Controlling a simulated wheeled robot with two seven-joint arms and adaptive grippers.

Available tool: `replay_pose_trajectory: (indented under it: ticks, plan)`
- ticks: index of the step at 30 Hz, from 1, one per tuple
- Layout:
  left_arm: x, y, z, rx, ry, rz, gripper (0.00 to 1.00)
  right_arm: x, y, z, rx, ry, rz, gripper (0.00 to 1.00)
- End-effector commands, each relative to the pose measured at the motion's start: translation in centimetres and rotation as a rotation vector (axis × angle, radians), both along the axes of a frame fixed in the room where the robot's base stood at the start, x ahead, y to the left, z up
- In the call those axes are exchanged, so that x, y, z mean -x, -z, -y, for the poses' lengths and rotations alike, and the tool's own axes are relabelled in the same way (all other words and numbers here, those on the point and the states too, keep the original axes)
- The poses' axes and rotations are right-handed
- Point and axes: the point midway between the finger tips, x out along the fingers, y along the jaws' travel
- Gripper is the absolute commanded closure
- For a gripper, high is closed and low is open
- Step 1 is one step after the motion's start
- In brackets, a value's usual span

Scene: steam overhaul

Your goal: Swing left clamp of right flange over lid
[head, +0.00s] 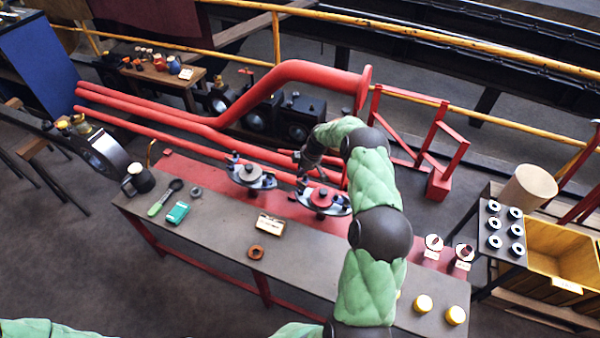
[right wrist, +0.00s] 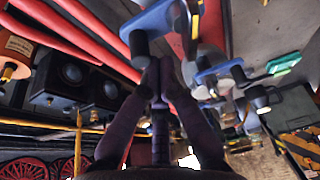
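The right flange (head: 337,209) stands on the red strip of the bench in the head view, with a red round lid (head: 322,197) on it. Its left clamp is around the flange's left side, partly hidden by my gripper; its exact angle cannot be told. My right gripper (head: 307,172) is just behind and above that left side, pointing down. In the right wrist view its fingers (right wrist: 163,76) come together at the tips, with nothing clearly held between them. A blue flange part (right wrist: 155,18) with a dark knob is close beyond them. My left gripper is out of view.
The left flange (head: 265,182) with its lid stands to the left. Red pipes (head: 180,125) run behind the bench.

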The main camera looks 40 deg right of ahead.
Motion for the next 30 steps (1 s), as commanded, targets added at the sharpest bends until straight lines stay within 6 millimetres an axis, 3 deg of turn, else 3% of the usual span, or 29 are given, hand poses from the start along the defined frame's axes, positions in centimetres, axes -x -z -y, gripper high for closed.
replay_pose_trajectory:
  ticks: [11,30]
  plan:
    - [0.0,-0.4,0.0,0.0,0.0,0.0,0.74,0.4,-0.1,0.4,0.0,0.123,0.0,1.0]
    - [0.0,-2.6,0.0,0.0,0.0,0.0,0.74,2.2,-0.1,1.5,0.001,0.636,0.0,1.0]
